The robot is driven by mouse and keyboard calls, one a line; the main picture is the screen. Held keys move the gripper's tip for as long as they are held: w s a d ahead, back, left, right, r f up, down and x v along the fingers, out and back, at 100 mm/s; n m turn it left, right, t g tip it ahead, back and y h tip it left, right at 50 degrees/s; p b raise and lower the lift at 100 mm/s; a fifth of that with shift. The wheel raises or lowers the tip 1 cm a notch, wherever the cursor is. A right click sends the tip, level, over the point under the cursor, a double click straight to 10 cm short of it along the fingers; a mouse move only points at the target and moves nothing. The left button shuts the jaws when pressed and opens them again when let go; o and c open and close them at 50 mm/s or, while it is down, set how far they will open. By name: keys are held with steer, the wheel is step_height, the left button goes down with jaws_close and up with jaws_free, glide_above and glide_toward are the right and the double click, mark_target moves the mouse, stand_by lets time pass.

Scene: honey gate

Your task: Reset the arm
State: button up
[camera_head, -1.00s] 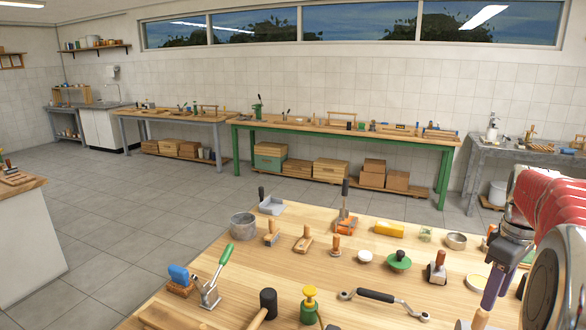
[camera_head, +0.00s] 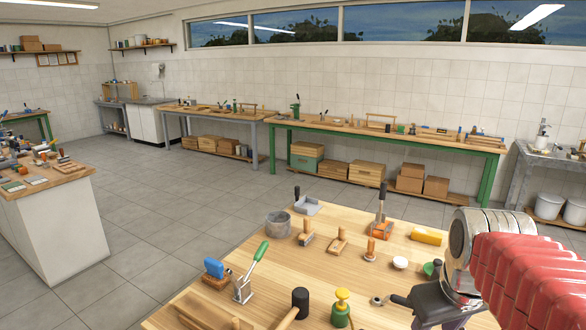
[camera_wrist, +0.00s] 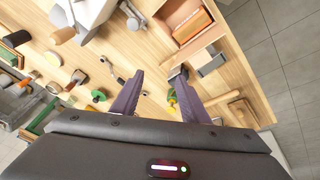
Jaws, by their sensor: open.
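My gripper shows in the wrist view (camera_wrist: 158,92) with its two dark fingers spread apart and nothing between them but the tabletop behind. In the head view my red-sleeved arm comes in from the right, over the right part of the wooden workbench (camera_head: 268,262). My gripper's fingers are not clear there. The bench lies below the gripper, and its tools are apart from the fingers as far as I can tell.
A white counter (camera_head: 60,235) stands left. Grey tiled floor between is free.

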steer(key=shift+m+t+y, duration=0.5)
steer(key=shift+m+t, duration=0.2)
steer(key=shift+t, duration=0.2)
steer(key=s+a+f, duration=0.1)
steer(key=s+a, duration=0.1)
steer(key=s+a+f, duration=0.1)
steer(key=s+a, duration=0.1)
steer(key=a, duration=0.1)
steer(key=s+a+f, duration=0.1)
steer(key=s+a, duration=0.1)
steer(key=a, duration=0.1)
steer(key=shift+s+a+f, duration=0.15)
steer(key=shift+s+a, duration=0.1)
steer(key=shift+s+a+f, duration=0.25)
steer(key=shift+s+a, duration=0.05)
